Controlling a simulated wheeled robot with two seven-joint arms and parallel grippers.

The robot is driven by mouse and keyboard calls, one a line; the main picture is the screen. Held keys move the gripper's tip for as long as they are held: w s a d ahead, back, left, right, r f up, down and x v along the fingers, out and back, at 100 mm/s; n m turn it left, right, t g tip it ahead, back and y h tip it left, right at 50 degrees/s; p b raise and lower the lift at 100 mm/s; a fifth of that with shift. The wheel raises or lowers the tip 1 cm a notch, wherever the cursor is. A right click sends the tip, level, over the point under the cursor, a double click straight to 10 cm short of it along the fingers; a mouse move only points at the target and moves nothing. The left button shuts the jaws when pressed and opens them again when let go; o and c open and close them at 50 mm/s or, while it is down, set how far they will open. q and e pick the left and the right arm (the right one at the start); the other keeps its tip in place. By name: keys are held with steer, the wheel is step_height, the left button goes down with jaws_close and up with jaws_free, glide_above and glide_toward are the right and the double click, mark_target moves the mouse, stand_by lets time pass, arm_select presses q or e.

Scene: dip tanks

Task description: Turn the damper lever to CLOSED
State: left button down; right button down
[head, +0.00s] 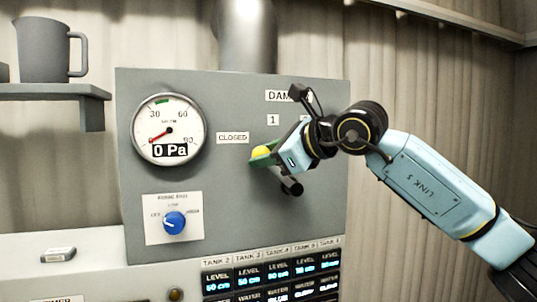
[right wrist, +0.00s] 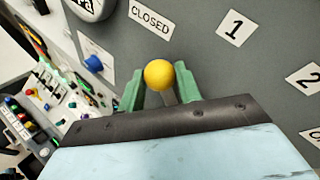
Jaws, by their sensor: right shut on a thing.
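The damper lever's yellow knob (head: 262,151) shows just right of and below the CLOSED label (head: 232,138) on the grey panel. In the right wrist view the yellow knob (right wrist: 158,75) lies below the CLOSED label (right wrist: 150,18), with a short piece of the lever's shaft behind it. My right gripper (head: 264,155) is shut on the lever, its green fingers on either side just behind the knob. The lever's pivot is hidden by my gripper. My left gripper is not in view.
A round gauge (head: 168,129) reads 0 Pa. Below it is a blue knob (head: 174,223). The 1 label (head: 273,120) is right of CLOSED; my arm partly covers the DAMPER heading. Tank displays (head: 276,271) line the bottom. A shelf (head: 60,91) holds a grey jug (head: 47,50).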

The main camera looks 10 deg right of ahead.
steer(key=shift+f, duration=0.1)
steer(key=c, duration=1.3)
jaws_free()
steer(key=shift+o, duration=0.2)
steer(key=b+v, duration=0.3)
steer(key=v, duration=1)
steer(key=shift+r, duration=0.2)
